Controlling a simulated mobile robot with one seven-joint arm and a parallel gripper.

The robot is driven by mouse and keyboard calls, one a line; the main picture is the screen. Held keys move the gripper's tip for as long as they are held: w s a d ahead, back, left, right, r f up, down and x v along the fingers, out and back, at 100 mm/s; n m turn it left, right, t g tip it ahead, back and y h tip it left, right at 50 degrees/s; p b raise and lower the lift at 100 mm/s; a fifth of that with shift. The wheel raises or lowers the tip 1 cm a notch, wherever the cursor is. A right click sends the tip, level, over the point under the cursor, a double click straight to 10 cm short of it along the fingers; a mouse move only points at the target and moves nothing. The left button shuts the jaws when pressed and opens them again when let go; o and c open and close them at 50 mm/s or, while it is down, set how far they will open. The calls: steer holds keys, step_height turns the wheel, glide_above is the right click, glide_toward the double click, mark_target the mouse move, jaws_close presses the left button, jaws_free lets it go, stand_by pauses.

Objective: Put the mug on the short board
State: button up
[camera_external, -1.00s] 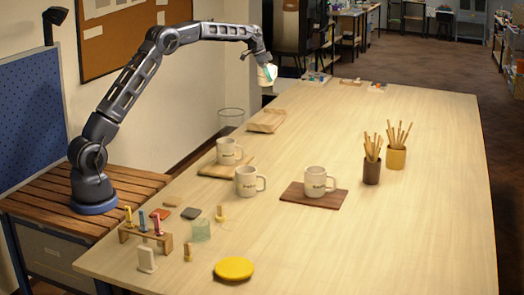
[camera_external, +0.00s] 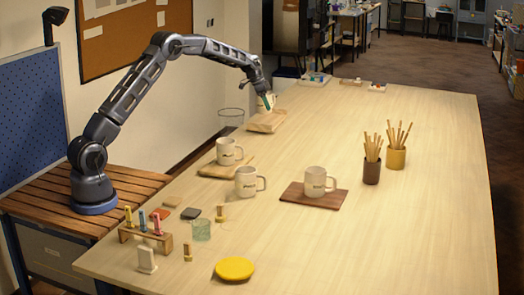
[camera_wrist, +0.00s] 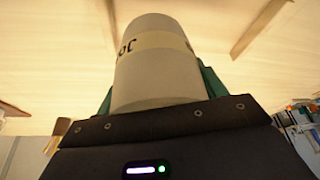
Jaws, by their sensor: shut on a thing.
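My gripper (camera_external: 267,100) is at the far left end of the table, shut on a cream mug (camera_external: 261,104). In the wrist view this mug (camera_wrist: 158,65) stands between the green fingers, with a pale band and dark letters on its side. In the external view it is low over a tan board (camera_external: 266,123); I cannot tell whether they touch. A similar mug (camera_external: 228,152) stands on another light board (camera_external: 212,171). A third mug (camera_external: 318,180) stands on a dark brown board (camera_external: 300,198). Which board is the short one is unclear.
Another mug (camera_external: 246,182) stands on the bare table (camera_external: 400,235). A clear glass container (camera_external: 231,117) is left of the tan board. Brown (camera_external: 371,172) and yellow (camera_external: 396,157) holders carry sticks. A small rack (camera_external: 146,238) and yellow disc (camera_external: 235,269) are near the front.

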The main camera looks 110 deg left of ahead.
mark_target(267, 113)
steer(key=shift+f, duration=2.85)
steer(key=shift+f, duration=0.1)
steer(key=o, duration=1.2)
steer(key=shift+c, duration=0.2)
steer(key=v, duration=1.2)
